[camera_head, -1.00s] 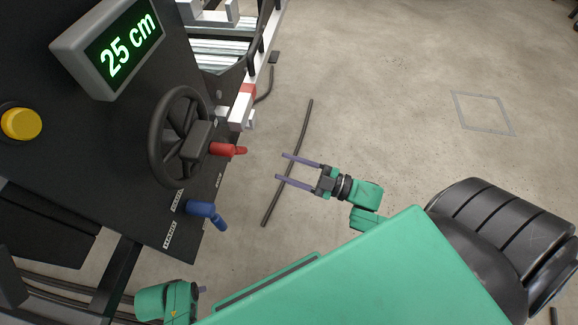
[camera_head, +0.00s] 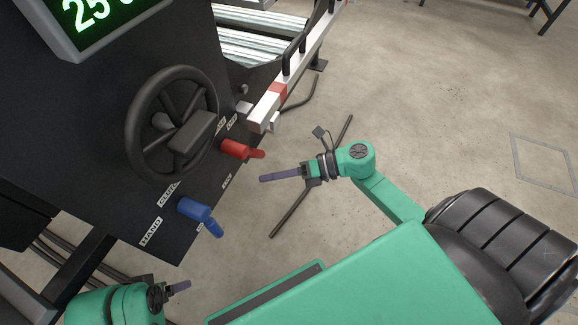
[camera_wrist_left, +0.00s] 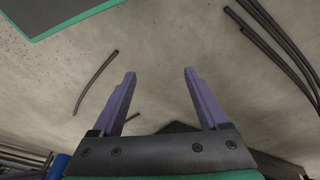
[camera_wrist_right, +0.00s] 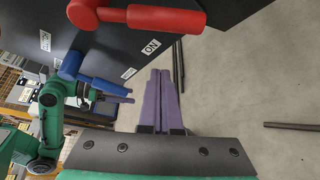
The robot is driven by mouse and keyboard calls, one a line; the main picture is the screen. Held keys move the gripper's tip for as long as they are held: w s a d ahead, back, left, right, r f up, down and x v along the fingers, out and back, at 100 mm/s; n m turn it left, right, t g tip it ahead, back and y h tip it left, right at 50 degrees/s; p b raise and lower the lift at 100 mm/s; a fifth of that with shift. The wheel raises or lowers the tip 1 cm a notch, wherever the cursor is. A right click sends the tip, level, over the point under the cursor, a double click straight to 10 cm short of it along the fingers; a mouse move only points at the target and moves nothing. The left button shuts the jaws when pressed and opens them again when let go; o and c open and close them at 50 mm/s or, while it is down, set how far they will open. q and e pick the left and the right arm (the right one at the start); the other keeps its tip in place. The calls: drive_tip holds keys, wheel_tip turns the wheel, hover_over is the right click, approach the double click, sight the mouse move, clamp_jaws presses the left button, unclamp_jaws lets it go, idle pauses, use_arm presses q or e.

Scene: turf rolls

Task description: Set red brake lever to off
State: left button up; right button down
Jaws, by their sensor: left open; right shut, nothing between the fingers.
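The red brake lever (camera_head: 236,149) sticks out of the black panel, right of the steering wheel, its handle end pointing right. In the right wrist view the red lever (camera_wrist_right: 165,20) lies across the top, with an "ON" label (camera_wrist_right: 150,47) near its handle. My right gripper (camera_head: 262,179) is shut and empty, just below and right of the lever's handle, apart from it. Its closed fingers (camera_wrist_right: 160,75) show in the right wrist view. My left gripper (camera_head: 186,286) is low at the left; the left wrist view shows its fingers (camera_wrist_left: 158,75) open and empty.
A blue lever (camera_head: 196,209) stands on the panel below the red one. The black steering wheel (camera_head: 133,130) is to the left, under a green-lit display (camera_head: 100,20). A white rail (camera_head: 270,105) runs above the red lever.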

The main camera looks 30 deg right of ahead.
use_arm(q)
drive_tip(key=shift+w+d+f+t, duration=0.3)
drive_tip(key=shift+w+d+f, duration=0.3)
drive_tip(key=shift+d+f, duration=0.05)
use_arm(e)
drive_tip(key=w, duration=0.1)
drive_tip(key=w+r, duration=0.1)
drive_tip(key=w, duration=0.1)
drive_tip(key=shift+w+r, duration=0.3)
use_arm(q)
drive_tip(key=shift+s, duration=0.1)
use_arm(e)
drive_tip(key=shift+d, duration=0.1)
